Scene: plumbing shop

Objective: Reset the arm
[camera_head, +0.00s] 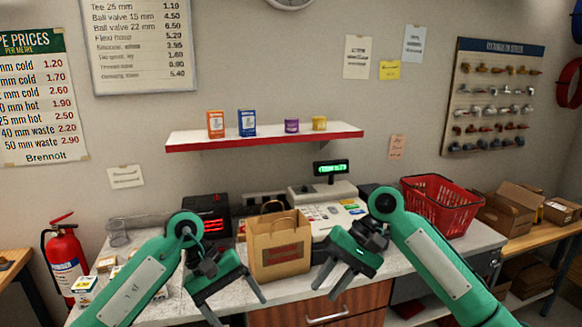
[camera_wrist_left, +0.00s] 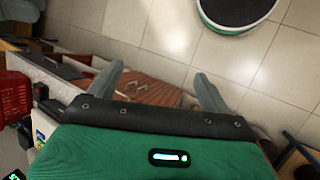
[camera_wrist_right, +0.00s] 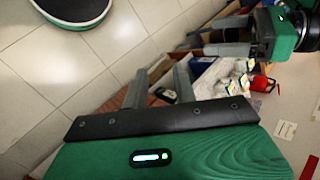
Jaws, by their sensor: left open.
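My left gripper (camera_head: 239,309) hangs in front of the counter, left of and below the paper bag. Its fingers are wide apart and empty in the left wrist view (camera_wrist_left: 158,72). My right gripper (camera_head: 325,292) hangs in front of the counter, right of the bag. Its fingers are a smaller gap apart with nothing between them in the right wrist view (camera_wrist_right: 161,70). Both forearms come in from the sides, elbows raised, with the grippers pointing down and apart from each other.
The counter (camera_head: 290,290) carries a brown paper bag (camera_head: 278,248), a cash register (camera_head: 335,208), a red basket (camera_head: 441,205) and small boxes at left. A shelf (camera_head: 265,138) is above. A fire extinguisher (camera_head: 65,262) stands left. Open floor (camera_wrist_left: 165,30) lies below the left gripper.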

